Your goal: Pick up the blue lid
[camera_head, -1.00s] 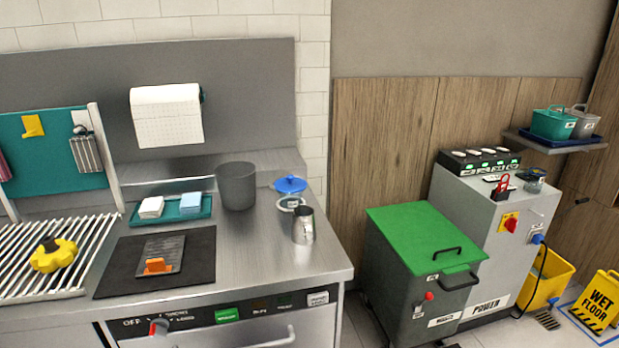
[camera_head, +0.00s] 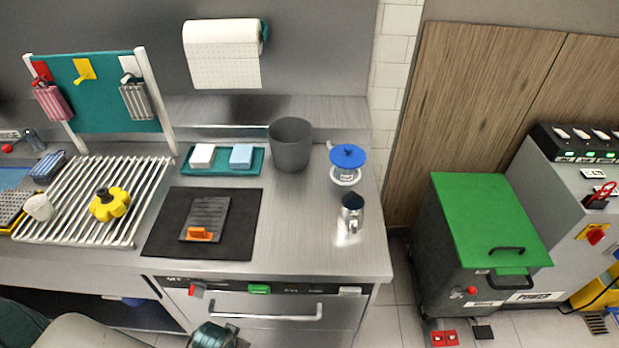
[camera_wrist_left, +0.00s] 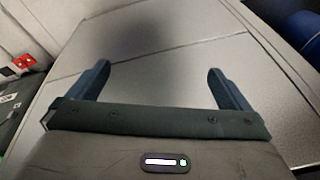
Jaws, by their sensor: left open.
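The blue lid (camera_head: 347,156) has a small knob on top and sits on a clear container with a white base (camera_head: 345,176), at the right end of the steel counter (camera_head: 300,220). My left gripper (camera_wrist_left: 152,84) shows in the left wrist view with its two dark blue fingers wide apart and nothing between them. In the head view, part of my arm shows at the bottom edge, well below and left of the lid. No lid shows between the fingers. My right gripper cannot be made out.
A metal pitcher (camera_head: 352,213) stands just in front of the lid. A tall grey bin (camera_head: 290,145) stands to its left, beside a teal tray (camera_head: 259,168) with sponges. A black mat (camera_head: 160,240) lies farther left. A green-topped cart (camera_head: 490,215) stands right of the counter.

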